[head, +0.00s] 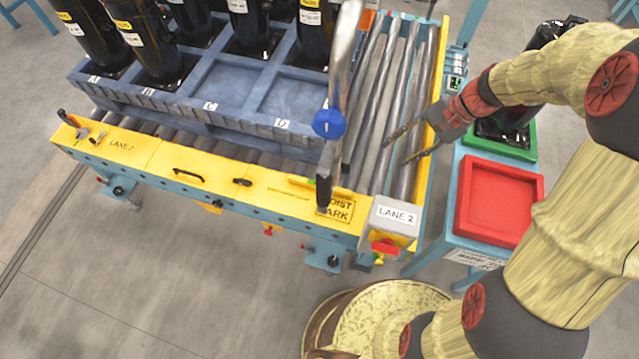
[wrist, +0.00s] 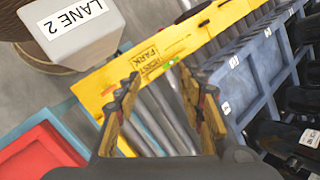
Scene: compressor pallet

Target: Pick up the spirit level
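The spirit level (head: 300,183) appears to be the slim yellow bar with a small green spot, lying on the yellow rail beside the HOIST PARK label. A dark upright post crosses in front of part of it in the head view. In the wrist view a green spot shows on the yellow bar (wrist: 174,62), just beyond my fingertips; its outline blends with the rail. My gripper (head: 398,148) is open and empty above the rollers, right of and farther back than the level. In the wrist view my gripper (wrist: 160,82) has its two fingers apart with rollers between them.
The blue pallet (head: 230,80) with several dark compressors stands on the rollers at left. The hoist post with a blue knob (head: 328,123) rises near the level. The LANE 2 box (head: 395,217) stands at the rail's right end. A red tray (head: 497,200) is at right.

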